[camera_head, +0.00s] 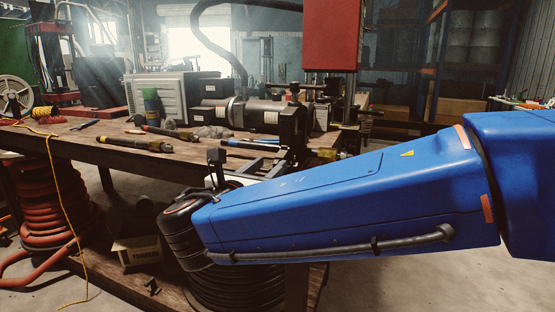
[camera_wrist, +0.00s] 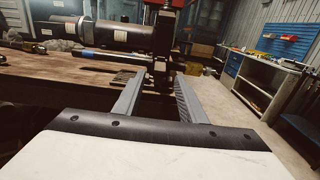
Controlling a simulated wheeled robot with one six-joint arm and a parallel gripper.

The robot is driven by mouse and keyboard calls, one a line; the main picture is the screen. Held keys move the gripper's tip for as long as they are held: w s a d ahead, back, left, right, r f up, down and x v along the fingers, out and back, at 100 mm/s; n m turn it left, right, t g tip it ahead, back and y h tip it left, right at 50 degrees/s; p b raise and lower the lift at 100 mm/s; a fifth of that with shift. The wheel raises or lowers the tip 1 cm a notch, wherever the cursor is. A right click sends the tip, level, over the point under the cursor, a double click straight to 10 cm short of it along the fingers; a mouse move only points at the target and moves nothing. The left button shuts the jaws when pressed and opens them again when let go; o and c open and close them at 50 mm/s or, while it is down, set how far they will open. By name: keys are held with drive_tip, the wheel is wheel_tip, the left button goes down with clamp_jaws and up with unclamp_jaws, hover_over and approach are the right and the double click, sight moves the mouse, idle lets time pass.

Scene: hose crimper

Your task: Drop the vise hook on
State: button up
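My gripper (camera_wrist: 160,82) is open, its two grey fingers apart with nothing clearly held between them. In the head view my gripper (camera_head: 268,164) is partly hidden behind my blue arm, near the bench's front edge. Past the fingertips stands a dark metal vise-like fixture (camera_wrist: 164,48), at the right end of the crimper; it also shows in the head view (camera_head: 295,122). I cannot make out the hook as a separate part. The dark cylindrical crimper body (camera_wrist: 95,33) lies to the left of the fixture.
The wooden bench (camera_head: 95,152) carries hose pieces with fittings (camera_head: 148,144) and a green can (camera_head: 152,105). A red box (camera_head: 332,35) rises behind the crimper. Coiled red hose (camera_head: 55,200) stands at the left. Open floor lies at the right, before a workbench (camera_wrist: 262,82).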

sight(279, 158)
drive_tip(key=shift+x, duration=3.1)
drive_tip(key=shift+f, duration=0.1)
drive_tip(key=shift+c, duration=0.5)
